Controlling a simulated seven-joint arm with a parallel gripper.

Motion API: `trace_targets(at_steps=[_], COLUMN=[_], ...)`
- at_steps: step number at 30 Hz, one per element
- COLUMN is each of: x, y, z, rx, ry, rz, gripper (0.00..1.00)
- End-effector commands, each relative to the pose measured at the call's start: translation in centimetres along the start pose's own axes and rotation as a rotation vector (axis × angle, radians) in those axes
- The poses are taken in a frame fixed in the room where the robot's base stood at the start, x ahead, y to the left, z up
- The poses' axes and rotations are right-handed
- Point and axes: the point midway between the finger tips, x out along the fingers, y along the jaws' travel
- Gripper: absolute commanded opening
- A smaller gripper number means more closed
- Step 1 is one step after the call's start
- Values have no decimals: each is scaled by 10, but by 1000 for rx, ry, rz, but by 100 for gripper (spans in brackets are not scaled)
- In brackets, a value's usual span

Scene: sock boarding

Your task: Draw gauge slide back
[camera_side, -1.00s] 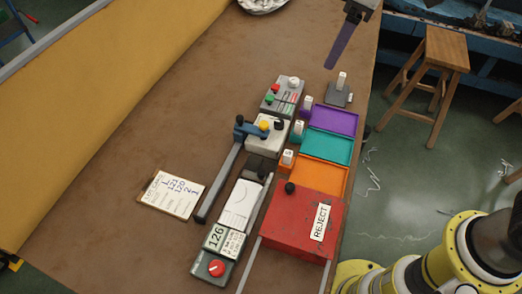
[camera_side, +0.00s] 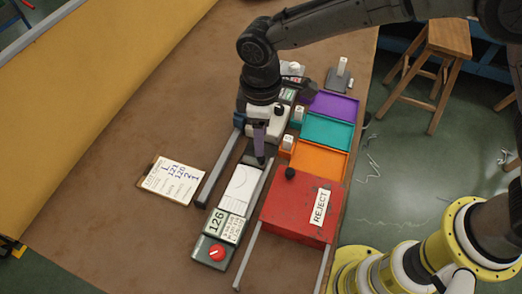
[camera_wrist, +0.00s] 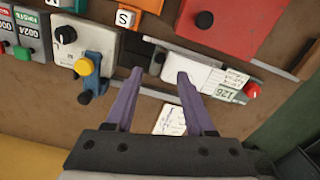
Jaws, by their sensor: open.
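My gripper (camera_side: 260,158) hangs low over the upper end of the white gauge plate (camera_side: 240,188), beside a dark block (camera_side: 248,158) that looks like the gauge slide. In the wrist view my gripper (camera_wrist: 160,73) is open, its two purple fingers apart and nothing between them. The dark block (camera_wrist: 138,50) and the near end of the white plate (camera_wrist: 190,68) lie just beyond the fingertips. Whether the fingers touch anything I cannot tell. A blue bracket (camera_wrist: 94,72) with a yellow knob sits left of the fingers; my arm mostly hides it in the side view.
The red REJECT box (camera_side: 300,208) stands close on the right, with a dark knob on top. Purple, teal and orange trays (camera_side: 320,160) line up behind it. A long grey rail (camera_side: 218,172) and a written card (camera_side: 172,180) lie left. The brown table beyond the card is clear.

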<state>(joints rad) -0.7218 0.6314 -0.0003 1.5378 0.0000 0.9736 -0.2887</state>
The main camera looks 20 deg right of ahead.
Motion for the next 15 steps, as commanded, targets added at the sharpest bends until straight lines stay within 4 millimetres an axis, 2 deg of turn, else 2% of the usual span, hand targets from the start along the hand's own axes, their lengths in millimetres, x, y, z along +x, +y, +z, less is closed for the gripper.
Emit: trace_targets(at_steps=[3, 7, 15], x=[24, 44, 65], y=[0, 0, 0], z=[1, 1, 0], rx=[0, 0, 1], ry=[-4, -2, 0], rz=[-1, -1, 0], gripper=[54, 54, 54])
